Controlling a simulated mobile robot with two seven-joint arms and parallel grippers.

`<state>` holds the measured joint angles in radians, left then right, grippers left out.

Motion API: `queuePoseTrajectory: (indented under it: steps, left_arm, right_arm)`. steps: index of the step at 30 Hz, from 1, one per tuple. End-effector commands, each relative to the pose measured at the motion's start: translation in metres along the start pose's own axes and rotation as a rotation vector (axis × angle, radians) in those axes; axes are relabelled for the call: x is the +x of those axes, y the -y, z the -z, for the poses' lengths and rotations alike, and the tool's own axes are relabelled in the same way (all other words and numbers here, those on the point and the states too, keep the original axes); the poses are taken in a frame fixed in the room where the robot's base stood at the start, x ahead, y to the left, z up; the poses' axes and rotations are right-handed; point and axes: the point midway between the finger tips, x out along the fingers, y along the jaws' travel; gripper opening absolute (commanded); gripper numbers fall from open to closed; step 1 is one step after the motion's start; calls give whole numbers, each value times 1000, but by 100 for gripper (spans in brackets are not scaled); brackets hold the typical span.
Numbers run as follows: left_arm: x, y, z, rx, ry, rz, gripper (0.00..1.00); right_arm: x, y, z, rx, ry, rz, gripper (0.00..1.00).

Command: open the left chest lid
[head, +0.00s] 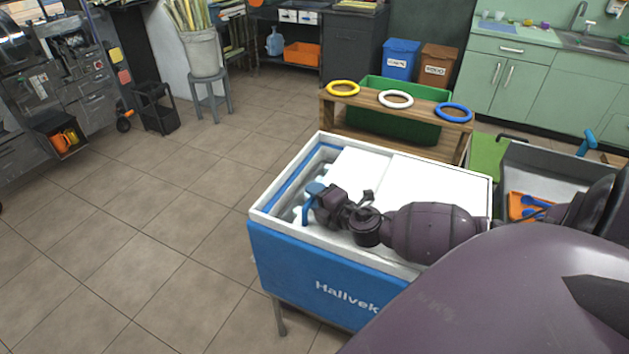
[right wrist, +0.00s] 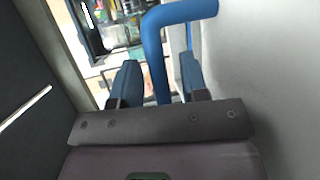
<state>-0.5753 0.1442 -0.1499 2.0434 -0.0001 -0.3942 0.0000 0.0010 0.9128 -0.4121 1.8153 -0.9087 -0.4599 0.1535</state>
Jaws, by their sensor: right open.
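The chest (head: 300,262) is a blue box with a white rim, standing on legs in the head view. Its top has two white panels, the left lid (head: 352,163) and the right lid (head: 440,180). A strip at the chest's left end is uncovered, showing a blue inner edge and pale shapes inside. My right gripper (head: 312,203) is over the left part of the chest top. In the right wrist view, a bent blue handle (right wrist: 154,55) passes between the two open blue fingertips of my right gripper (right wrist: 160,82). Whether they touch it is unclear. My left gripper is out of view.
A wooden rack (head: 395,118) with yellow, white and blue rings and a green bin stands behind the chest. A grey tray or cart (head: 545,165) is at right. Tiled floor (head: 150,240) at left is clear.

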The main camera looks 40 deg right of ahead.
Motion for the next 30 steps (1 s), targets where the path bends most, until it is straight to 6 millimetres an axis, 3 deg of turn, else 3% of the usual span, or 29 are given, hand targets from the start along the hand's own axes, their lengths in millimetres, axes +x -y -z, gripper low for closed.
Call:
queuePoseTrajectory:
  steps: [18, 30]
  left_arm:
    - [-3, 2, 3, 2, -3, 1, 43]
    - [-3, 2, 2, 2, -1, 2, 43]
  right_arm:
    - [-84, 1, 0, 1, 1, 2, 41]
    - [-102, 0, 0, 0, 0, 1, 41]
